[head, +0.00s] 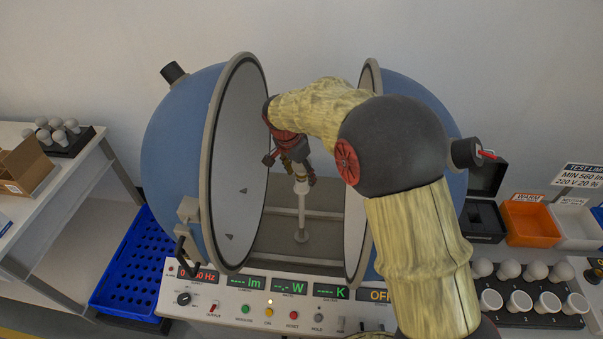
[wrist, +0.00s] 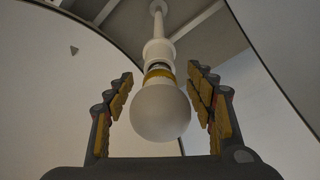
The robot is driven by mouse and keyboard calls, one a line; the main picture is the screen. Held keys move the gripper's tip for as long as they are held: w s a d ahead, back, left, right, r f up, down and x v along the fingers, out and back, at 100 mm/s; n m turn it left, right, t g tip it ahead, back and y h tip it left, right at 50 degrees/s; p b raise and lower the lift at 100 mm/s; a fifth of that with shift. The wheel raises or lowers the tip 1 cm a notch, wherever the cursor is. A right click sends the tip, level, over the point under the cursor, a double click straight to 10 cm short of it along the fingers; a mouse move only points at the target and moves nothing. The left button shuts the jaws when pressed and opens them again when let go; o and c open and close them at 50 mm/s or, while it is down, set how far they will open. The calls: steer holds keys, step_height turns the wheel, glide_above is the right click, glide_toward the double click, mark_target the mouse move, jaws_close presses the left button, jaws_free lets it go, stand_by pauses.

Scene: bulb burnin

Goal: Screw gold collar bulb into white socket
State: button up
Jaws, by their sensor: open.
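The white bulb (wrist: 160,110) with a gold collar (wrist: 159,74) stands at the end of the white socket (wrist: 158,50) in the wrist view. A thin dark band shows between collar and socket; I cannot tell how deep the bulb sits. My gripper (wrist: 163,92) is open, one yellow-padded finger on each side of the bulb, with visible gaps to both. In the head view my gripper (head: 293,160) is inside the opened sphere, above the white socket post (head: 302,205). My fingers mostly hide the bulb there.
The blue sphere's left half (head: 180,150) and right half (head: 415,95) stand close on either side of my arm. The control panel (head: 250,311) lies in front. Bulb racks, an orange bin (head: 530,222) and a white bin (head: 578,228) stand right; a blue crate (head: 130,265) stands left.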

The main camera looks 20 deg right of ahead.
steer(key=n+t+y+p, duration=0.1)
steer(key=n, duration=0.4)
steer(key=shift+r+p, duration=0.15)
steer(key=shift+p, duration=0.15)
steer(key=n+y+p, duration=0.1)
steer(key=n+p, duration=0.1)
steer(key=n, duration=0.2)
steer(key=shift+n+t, duration=0.3)
steer(key=shift+n, duration=0.1)
steer(key=shift+c, duration=0.8)
steer(key=c, duration=0.9)
steer(key=shift+c, duration=0.2)
